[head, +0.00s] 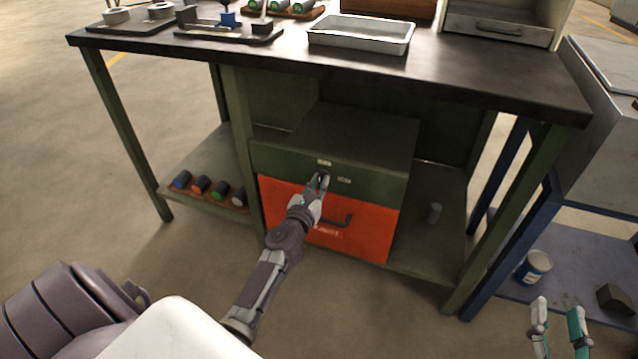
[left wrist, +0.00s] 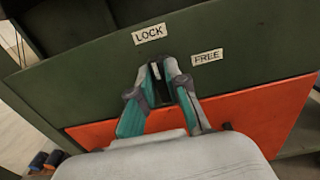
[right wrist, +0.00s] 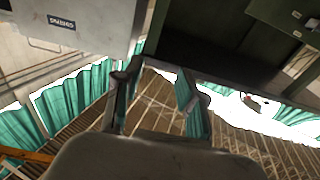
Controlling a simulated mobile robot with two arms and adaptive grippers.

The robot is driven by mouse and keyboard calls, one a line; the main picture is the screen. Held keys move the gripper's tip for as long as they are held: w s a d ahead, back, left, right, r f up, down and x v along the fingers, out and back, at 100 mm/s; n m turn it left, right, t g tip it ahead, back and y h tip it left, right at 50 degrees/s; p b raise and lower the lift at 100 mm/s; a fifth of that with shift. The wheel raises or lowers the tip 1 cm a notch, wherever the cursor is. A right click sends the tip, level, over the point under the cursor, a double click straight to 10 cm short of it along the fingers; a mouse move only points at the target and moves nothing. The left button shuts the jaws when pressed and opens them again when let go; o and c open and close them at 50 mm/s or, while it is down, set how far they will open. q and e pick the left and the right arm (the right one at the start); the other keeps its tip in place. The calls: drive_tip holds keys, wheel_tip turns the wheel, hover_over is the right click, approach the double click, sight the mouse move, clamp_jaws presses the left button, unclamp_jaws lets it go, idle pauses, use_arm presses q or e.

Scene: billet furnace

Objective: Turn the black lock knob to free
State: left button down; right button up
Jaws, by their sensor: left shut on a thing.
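The black lock knob (left wrist: 156,72) sits on the green front panel above the orange drawer (head: 362,220). My left gripper (head: 321,178) is shut on the knob, one finger on each side. It also shows in the left wrist view (left wrist: 160,66). A pale mark on the knob points up, toward the LOCK label (left wrist: 150,34). The FREE label (left wrist: 207,56) is to the right of the knob. The fingers hide much of the knob. My right gripper (head: 558,312) is open and empty at the lower right of the head view, away from the bench.
The bench top (head: 480,82) overhangs the cabinet and carries a metal tray (head: 362,44). Several coloured cylinders (head: 200,184) lie on the lower shelf at left. A blue stand (head: 506,222) with a can (head: 534,266) is at right. The floor in front is clear.

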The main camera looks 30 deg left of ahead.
use_arm(q)
drive_tip(key=shift+m, duration=0.3)
drive_tip(key=shift+d+f+m+p, duration=0.1)
drive_tip(key=shift+m+p, duration=0.35)
drive_tip(key=shift+m, duration=2.5)
drive_tip(key=shift+d+f+m+p, duration=0.15)
drive_tip(key=shift+m+p, duration=0.3)
drive_tip(key=shift+m, duration=2.55)
drive_tip(key=shift+d+f+m+p, duration=0.1)
drive_tip(key=shift+m+p, duration=0.35)
drive_tip(key=shift+m, duration=2.5)
use_arm(e)
drive_tip(key=s+d+f+g+h, duration=0.2)
drive_tip(key=s+f+g, duration=0.2)
drive_tip(key=f+g, duration=0.3)
drive_tip(key=shift+s+d+f, duration=0.2)
drive_tip(key=shift+d+f, duration=0.15)
drive_tip(key=shift+f, duration=1.35)
use_arm(q)
drive_tip(key=c, duration=1.2)
unclamp_jaws()
drive_tip(key=shift+o, duration=0.2)
drive_tip(key=v, duration=1.2)
